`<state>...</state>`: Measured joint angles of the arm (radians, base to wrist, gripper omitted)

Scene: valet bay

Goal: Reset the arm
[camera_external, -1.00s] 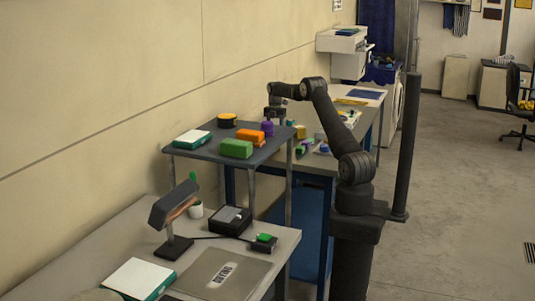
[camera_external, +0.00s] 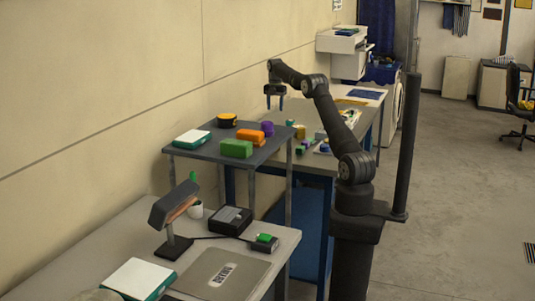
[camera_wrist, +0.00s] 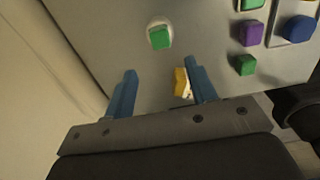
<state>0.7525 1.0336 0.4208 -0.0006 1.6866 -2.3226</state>
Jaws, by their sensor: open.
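My gripper (camera_external: 275,101) is raised in the air above the back edge of the dark raised shelf (camera_external: 188,151). Its jaws are apart and hold nothing. In the wrist view my gripper (camera_wrist: 160,92) shows two blue fingers spread wide over a grey surface (camera_wrist: 110,45). A green block (camera_wrist: 159,37) lies on a pale round spot beyond the fingers. A yellow piece (camera_wrist: 181,83) shows beside the right finger, well below it or close to it; I cannot tell which.
The shelf carries a green block (camera_external: 236,149), an orange block (camera_external: 249,136), a purple piece (camera_external: 267,128), a yellow-black disc (camera_external: 227,120) and a white-green box (camera_external: 192,137). The wall (camera_external: 100,90) runs along the left. A dark post (camera_external: 408,150) stands right of my arm.

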